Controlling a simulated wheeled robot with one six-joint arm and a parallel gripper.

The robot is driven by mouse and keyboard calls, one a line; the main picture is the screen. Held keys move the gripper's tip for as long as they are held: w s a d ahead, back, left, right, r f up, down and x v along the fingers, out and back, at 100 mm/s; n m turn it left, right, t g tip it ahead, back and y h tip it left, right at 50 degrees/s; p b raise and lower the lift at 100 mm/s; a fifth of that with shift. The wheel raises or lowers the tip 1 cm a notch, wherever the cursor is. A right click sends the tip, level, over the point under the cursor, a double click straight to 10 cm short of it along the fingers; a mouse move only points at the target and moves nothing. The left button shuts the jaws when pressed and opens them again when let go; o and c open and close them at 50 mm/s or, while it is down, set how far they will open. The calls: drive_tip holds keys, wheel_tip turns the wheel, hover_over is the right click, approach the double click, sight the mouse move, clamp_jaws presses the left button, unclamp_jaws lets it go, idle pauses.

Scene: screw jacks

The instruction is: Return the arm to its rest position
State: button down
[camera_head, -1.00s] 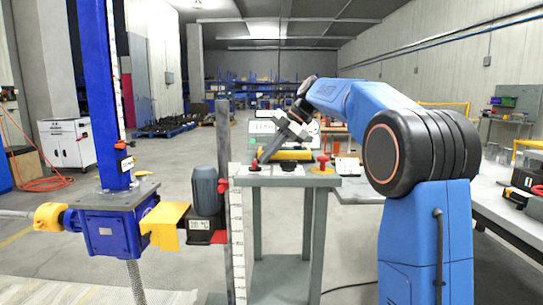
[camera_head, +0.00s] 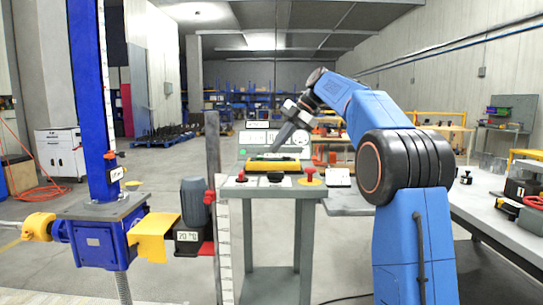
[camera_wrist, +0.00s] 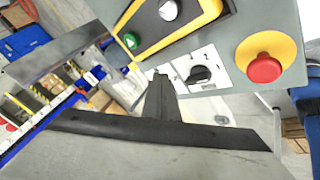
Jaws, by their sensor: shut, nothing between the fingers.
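My arm is blue with dark joints and rises at the right of the head view, bending over toward the middle. My gripper (camera_head: 275,148) points down and left above the back of the grey control stand (camera_head: 262,188), apart from its front controls. Its fingers are together with nothing between them. In the wrist view the dark fingers (camera_wrist: 161,98) show closed before the control panel, and the large grey and black shape below hides part of the scene.
The stand carries a red mushroom button on yellow (camera_head: 309,177), a black rotary knob (camera_wrist: 198,74) and a yellow-edged control box (camera_head: 272,166). A blue screw jack (camera_head: 100,235) with a motor (camera_head: 194,200) stands left. A grey workbench (camera_head: 490,210) lies right.

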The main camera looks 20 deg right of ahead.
drive_tip(key=s+a+f+m+h, duration=0.1)
drive_tip(key=s+f+m, duration=0.25)
drive_tip(key=s, duration=0.35)
drive_tip(key=s+a+f+m+t+h, duration=0.1)
drive_tip(key=s+f+m, duration=0.1)
drive_tip(key=s+m, duration=0.45)
drive_tip(key=s+f+m+h, duration=0.1)
drive_tip(key=s+f+m, duration=0.15)
drive_tip(key=s, duration=0.65)
drive_tip(key=s+d+f+m+t+h, duration=0.1)
drive_tip(key=s+f+m+h, duration=0.3)
drive_tip(key=s+f+m, duration=0.7)
drive_tip(key=s+d+f, duration=0.1)
drive_tip(key=s+f, duration=1.3)
drive_tip(key=shift+d+f+t, duration=0.15)
drive_tip(key=shift+d+t, duration=0.1)
drive_tip(key=shift+t, duration=0.05)
